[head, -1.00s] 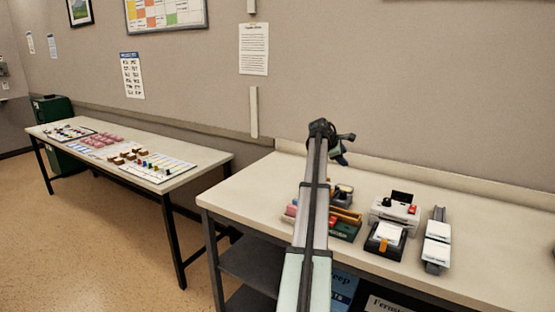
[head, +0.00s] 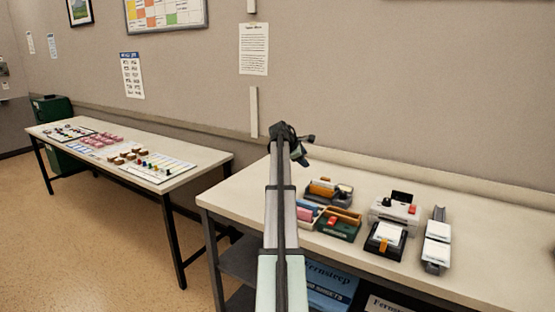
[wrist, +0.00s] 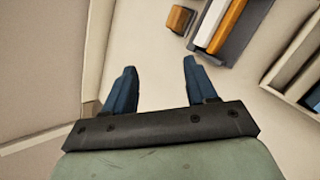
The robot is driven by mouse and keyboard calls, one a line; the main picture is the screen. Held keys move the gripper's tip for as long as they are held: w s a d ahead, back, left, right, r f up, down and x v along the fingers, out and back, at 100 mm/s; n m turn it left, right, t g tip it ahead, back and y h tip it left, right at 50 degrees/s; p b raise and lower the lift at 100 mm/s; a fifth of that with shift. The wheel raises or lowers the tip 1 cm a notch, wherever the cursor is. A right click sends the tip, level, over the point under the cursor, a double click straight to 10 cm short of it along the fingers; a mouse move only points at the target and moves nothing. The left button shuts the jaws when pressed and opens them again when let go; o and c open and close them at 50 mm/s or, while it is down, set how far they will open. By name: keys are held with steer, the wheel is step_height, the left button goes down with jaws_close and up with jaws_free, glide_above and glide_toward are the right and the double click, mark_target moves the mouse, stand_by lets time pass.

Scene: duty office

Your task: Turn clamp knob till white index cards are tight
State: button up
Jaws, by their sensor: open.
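White cards lie in a black holder with an orange part (head: 385,238) on the right-hand table. More white cards sit on a grey rail-like stand (head: 437,246) to its right. I cannot tell which piece is the clamp knob. My gripper (head: 301,155) is above the table's back left part, left of and apart from these things. In the wrist view my gripper (wrist: 159,66) has its two blue fingers spread over bare tabletop, with nothing between them.
A dark tray with an orange piece (head: 328,190), a green box (head: 340,226) and pink and blue items (head: 307,213) stand left of the card holders. The wall is close behind the table. The tabletop's left end is clear (head: 235,193).

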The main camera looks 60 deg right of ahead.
steer(key=w+a+n+t, duration=0.1)
steer(key=w+a, duration=0.4)
steer(key=w, duration=0.4)
steer(key=shift+w+f, duration=0.2)
steer(key=shift+f, duration=0.1)
steer(key=shift+s, duration=0.1)
steer(key=s+d+r+m+y, duration=0.15)
steer(key=s+d, duration=0.35)
steer(key=s, duration=0.9)
steer(key=s+d+m, duration=0.3)
steer(key=s+d, duration=0.2)
steer(key=s, duration=0.9)
steer(key=s+d+r+m+y, duration=0.15)
steer(key=s+d, duration=0.35)
steer(key=s, duration=0.9)
steer(key=t+y, duration=0.6)
glide_toward(344, 193)
steer(key=shift+m+g, duration=0.3)
steer(key=shift+m, duration=0.1)
steer(key=x, duration=0.8)
steer(key=shift+w, duration=0.3)
